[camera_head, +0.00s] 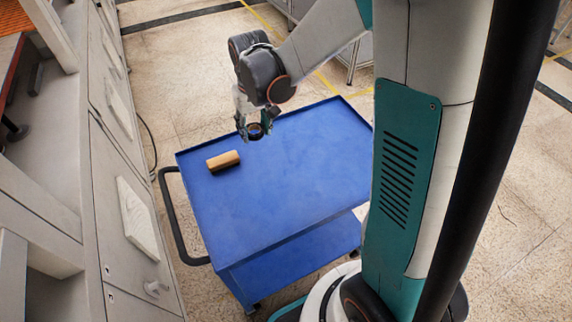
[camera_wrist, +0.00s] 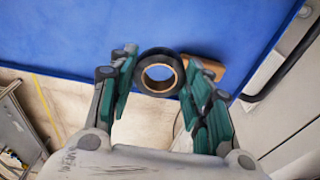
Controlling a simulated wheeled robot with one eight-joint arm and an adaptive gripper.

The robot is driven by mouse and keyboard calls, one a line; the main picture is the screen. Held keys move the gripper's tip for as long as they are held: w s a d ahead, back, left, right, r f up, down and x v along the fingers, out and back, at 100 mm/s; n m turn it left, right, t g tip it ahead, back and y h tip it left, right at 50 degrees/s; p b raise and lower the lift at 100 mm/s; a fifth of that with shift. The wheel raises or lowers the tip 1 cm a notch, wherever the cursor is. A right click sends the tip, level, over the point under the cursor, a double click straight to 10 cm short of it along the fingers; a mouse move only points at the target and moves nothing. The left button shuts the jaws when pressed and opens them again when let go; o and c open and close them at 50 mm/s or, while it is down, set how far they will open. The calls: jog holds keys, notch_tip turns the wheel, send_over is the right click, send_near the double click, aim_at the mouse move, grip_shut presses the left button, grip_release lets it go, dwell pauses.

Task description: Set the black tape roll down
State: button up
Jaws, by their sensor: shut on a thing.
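The black tape roll (camera_wrist: 159,55) has a tan cardboard core and sits between the two green fingers of my gripper (camera_wrist: 158,75) in the wrist view. In the head view the black tape roll (camera_head: 255,131) is a small dark ring at the fingertips. My gripper (camera_head: 254,128) is shut on it over the far part of the blue cart top (camera_head: 290,185). I cannot tell how far the roll is above the surface.
A tan roll or block (camera_head: 223,160) lies on the cart top, left of my gripper; part of it shows behind the tape roll in the wrist view (camera_wrist: 210,67). The cart has a low rim and a black handle (camera_head: 180,220). The cart's middle and front are clear. Grey cabinets (camera_head: 130,200) stand at left.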

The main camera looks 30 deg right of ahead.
aim_at(265, 177)
jog(key=m, duration=0.2)
jog(key=s+r+m, duration=0.1)
jog(key=m, duration=0.1)
jog(key=s+r+m, duration=0.1)
jog(key=m, duration=0.1)
jog(key=shift+a+h+p, duration=0.1)
jog(key=shift+h+p, duration=0.2)
jog(key=shift+p, duration=0.05)
jog(key=f+m+b, duration=0.2)
jog(key=f, duration=0.4)
jog(key=s+f+m+b, duration=0.1)
jog(key=f+m+b, duration=0.1)
jog(key=f, duration=0.4)
jog(key=s+f+m+b, duration=0.1)
jog(key=f+m+b, duration=0.1)
jog(key=f, duration=0.3)
jog(key=shift+f+m+g+h, duration=0.3)
jog(key=shift+f+m+g, duration=0.1)
jog(key=shift+m, duration=0.3)
jog(key=shift+f+b, duration=0.2)
jog(key=shift+b, duration=0.15)
jog(key=o, duration=1)
jog(key=shift+r, duration=0.1)
jog(key=shift+o, duration=0.2)
